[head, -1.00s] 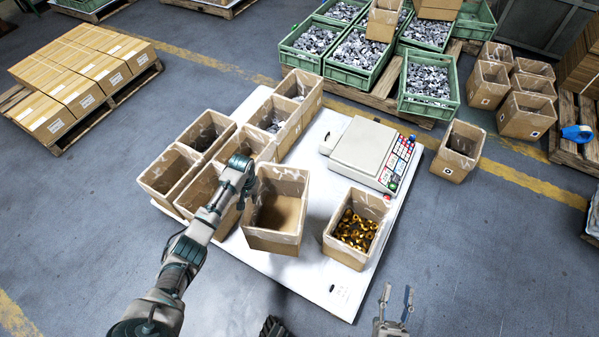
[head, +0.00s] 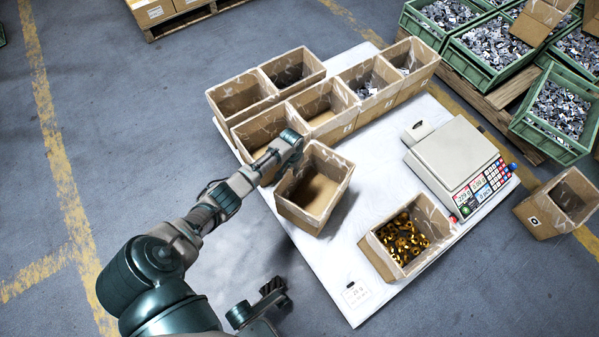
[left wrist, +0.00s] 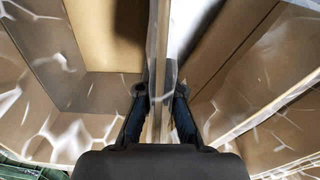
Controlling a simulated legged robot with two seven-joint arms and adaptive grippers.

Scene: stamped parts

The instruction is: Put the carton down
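The empty, open-topped brown carton (head: 316,188) is at the left side of the white board (head: 347,240), close to the row of cartons. My left gripper (head: 290,142) is at its upper-left rim. In the left wrist view the fingers of my left gripper (left wrist: 160,92) straddle the lined carton wall (left wrist: 159,60) and appear closed on it. I cannot tell whether the carton's base touches the board.
Several open cartons (head: 328,104) stand in rows behind the held one. A carton of gold-coloured parts (head: 404,239) and a scale (head: 449,158) stand to the right. The board is bare between them. Green crates (head: 553,112) stand at the upper right.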

